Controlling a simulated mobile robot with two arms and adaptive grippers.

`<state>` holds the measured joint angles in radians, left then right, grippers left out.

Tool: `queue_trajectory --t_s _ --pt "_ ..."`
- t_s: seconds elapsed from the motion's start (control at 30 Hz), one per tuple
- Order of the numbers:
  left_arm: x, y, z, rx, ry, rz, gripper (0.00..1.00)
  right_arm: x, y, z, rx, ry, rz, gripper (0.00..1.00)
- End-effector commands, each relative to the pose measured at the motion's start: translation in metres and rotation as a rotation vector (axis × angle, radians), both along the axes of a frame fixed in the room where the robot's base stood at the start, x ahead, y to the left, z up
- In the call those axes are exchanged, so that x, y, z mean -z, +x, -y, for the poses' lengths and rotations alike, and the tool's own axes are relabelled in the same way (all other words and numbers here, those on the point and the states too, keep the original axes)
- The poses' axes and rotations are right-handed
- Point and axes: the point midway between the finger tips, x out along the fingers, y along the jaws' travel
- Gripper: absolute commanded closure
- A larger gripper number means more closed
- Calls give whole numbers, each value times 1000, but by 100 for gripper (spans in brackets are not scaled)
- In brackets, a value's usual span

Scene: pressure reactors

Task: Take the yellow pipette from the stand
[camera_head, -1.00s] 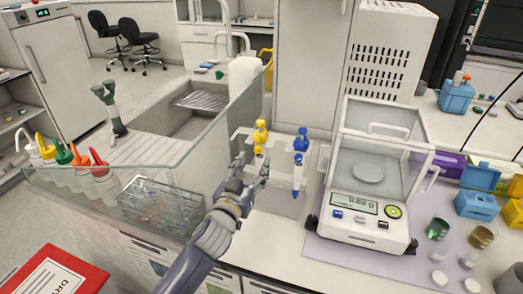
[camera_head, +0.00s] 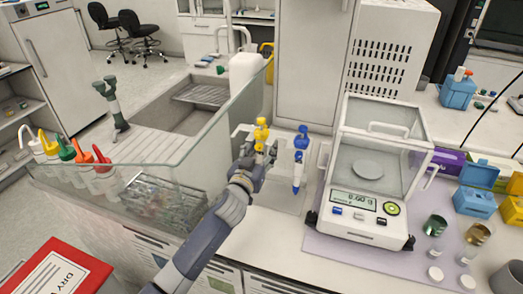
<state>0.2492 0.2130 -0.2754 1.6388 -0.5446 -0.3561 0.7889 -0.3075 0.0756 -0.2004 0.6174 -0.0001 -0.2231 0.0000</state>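The yellow pipette (camera_head: 261,133) hangs upright in a clear stand (camera_head: 285,197) on the bench, left of the blue pipette (camera_head: 300,150). My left gripper (camera_head: 258,153) is at the yellow pipette, just below its top. Its fingers look spread, one to each side of the pipette; whether they touch it I cannot tell. The gripper and wrist hide the pipette's lower part. My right gripper is not in view.
A balance with a glass draft shield (camera_head: 368,215) stands close on the right of the stand. A glass panel (camera_head: 205,135) and a sink (camera_head: 190,118) are on the left. Wash bottles (camera_head: 68,152) stand further left. Vials and blue boxes (camera_head: 476,203) are at the right.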

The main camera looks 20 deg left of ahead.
Motion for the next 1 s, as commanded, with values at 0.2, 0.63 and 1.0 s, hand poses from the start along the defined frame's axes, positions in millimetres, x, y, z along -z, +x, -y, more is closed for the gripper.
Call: queue_trajectory --t_s 0.2,0.63,1.0 --pt "0 0 0 0 0 0 100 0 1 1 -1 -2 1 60" --pt "-2 0 0 0 2 2 100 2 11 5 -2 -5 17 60" --pt "-5 -33 -1 1 1 1 100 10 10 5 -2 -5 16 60"
